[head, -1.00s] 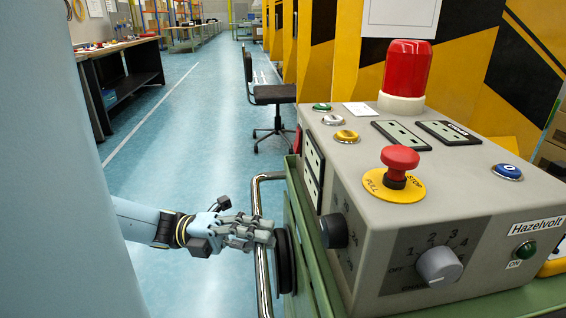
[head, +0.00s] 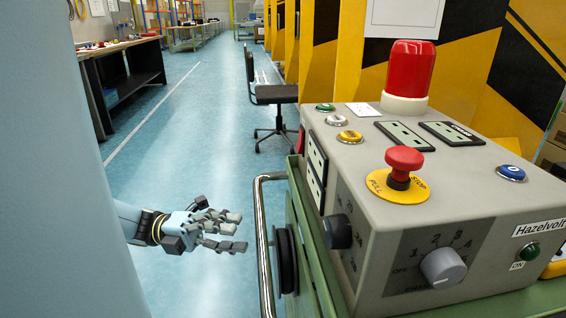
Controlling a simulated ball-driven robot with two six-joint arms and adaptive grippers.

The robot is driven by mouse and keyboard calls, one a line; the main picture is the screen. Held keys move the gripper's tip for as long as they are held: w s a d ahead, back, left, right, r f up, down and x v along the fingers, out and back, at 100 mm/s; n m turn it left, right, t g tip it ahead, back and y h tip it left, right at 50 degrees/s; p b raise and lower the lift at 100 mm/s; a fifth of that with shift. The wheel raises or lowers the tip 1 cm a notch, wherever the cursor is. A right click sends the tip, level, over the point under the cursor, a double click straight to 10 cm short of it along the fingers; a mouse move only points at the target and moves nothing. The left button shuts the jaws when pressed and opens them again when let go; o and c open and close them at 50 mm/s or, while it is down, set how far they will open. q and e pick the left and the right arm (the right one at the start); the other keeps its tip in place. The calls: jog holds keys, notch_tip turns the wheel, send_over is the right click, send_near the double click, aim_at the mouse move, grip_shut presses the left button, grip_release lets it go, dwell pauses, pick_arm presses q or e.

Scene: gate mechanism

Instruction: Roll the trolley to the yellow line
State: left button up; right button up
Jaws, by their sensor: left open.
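The green trolley (head: 306,246) stands at the right, with a chrome handle bar (head: 262,230) on its left side. A grey control box sits on top of it. My left gripper (head: 236,231) is open and empty, just left of the handle bar in the picture, with a small gap of blue floor showing between them. Its fingers point toward the bar. My right gripper is not in view. I see no yellow line on the floor.
The control box (head: 480,215) carries a red stop button (head: 404,158), a red beacon (head: 408,75) and several knobs. A black chair (head: 275,95) stands ahead. A workbench (head: 120,85) is at the left. The blue aisle (head: 190,125) between them is clear.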

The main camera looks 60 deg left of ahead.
pick_arm(q)
jog(key=v, duration=0.6)
jog(key=shift+s, duration=0.1)
dwell(0.6)
jog(key=w+d+f+n+y, duration=0.1)
jog(key=d+f+n+y, duration=0.3)
jog(key=f+n, duration=0.3)
jog(key=w+d+f+n+g+y, duration=0.1)
jog(key=d+f+n+y, duration=0.35)
jog(key=f, duration=0.55)
jog(key=w+d+f+n+y, duration=0.1)
jog(key=d+f+n+y, duration=0.2)
jog(key=f+n+y, duration=0.4)
jog(key=s+d+f+n+g, duration=0.4)
jog(key=s+f+g, duration=0.25)
jog(key=f, duration=0.45)
jog(key=s+d+f+n+g, duration=0.1)
jog(key=s+f+n+g, duration=0.1)
jog(key=s, duration=0.4)
jog(key=s+f+n+g, duration=0.2)
jog(key=s+n+g, duration=0.1)
jog(key=s, duration=0.4)
jog(key=shift+d+f+g, duration=0.2)
jog(key=shift+d+g, duration=0.2)
jog(key=shift+g, duration=0.25)
jog(key=shift+s+h, duration=0.1)
jog(key=shift+h, duration=0.15)
jog(key=shift+c, duration=0.3)
